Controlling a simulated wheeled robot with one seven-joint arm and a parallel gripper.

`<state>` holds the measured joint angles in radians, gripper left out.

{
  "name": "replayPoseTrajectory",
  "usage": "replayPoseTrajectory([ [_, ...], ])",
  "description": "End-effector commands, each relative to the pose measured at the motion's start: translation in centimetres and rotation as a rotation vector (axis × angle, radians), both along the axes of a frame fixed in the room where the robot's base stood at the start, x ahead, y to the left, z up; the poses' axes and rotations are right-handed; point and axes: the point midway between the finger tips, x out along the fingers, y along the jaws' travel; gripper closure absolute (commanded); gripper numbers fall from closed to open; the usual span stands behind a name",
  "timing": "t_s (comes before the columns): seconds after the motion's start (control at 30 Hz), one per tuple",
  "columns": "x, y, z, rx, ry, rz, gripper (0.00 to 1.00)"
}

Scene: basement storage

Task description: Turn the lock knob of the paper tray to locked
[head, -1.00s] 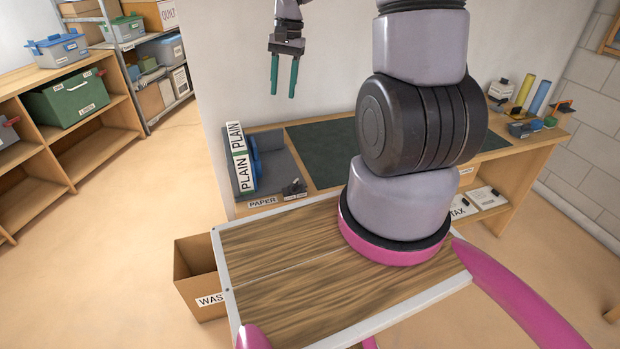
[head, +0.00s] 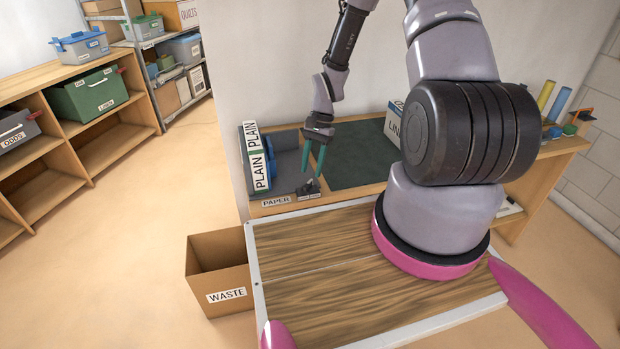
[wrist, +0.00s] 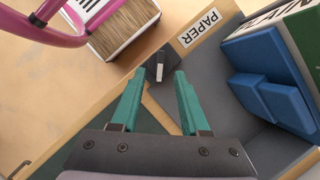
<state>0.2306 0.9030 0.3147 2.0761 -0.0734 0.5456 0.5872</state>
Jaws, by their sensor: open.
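The grey paper tray (head: 289,183) sits at the left end of the bench, with a "PAPER" label (head: 275,202) on the edge before it. The dark lock knob (head: 310,187) is at the tray's front right corner. In the wrist view the knob (wrist: 158,68) shows a pale bar on its dark body, just beyond the fingertips. My gripper (head: 313,171) points down above the knob. Its green fingers (wrist: 154,76) are open, with the knob ahead of the gap between them and nothing held. I cannot tell whether the fingers touch the knob.
A white "PLAIN" box (head: 257,158) and a blue item (wrist: 270,100) stand in the tray. A dark green mat (head: 350,155) lies to the right, with a "LINEN"-like box (head: 392,125) partly behind my arm. A "WASTE" box (head: 226,297) is on the floor.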

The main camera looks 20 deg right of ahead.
Motion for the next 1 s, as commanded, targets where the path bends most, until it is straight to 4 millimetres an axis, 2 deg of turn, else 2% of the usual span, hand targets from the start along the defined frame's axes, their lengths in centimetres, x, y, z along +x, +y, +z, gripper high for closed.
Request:
replayPoseTrajectory([
  [0.1, -0.6, 0.6, -1.9, 0.001, 0.003, 0.001, 0.55],
  [0.23, -1.0, 0.9, -3.1, 0.0, 0.001, 0.0, 0.55],
  [0.6, -1.1, 1.1, -3.7, 0.0, 0.0, 0.0, 0.55],
  [0.63, -1.1, 1.1, -3.7, 0.0, 0.0, 0.0, 0.59],
  [0.73, -1.1, 1.1, -3.7, 0.0, 0.0, 0.0, 0.97],
  [0.77, -1.1, 1.1, -3.7, 0.0, 0.0, 0.0, 1.0],
  [1.0, -1.1, 1.1, -3.7, 0.0, 0.0, 0.005, 1.0],
])
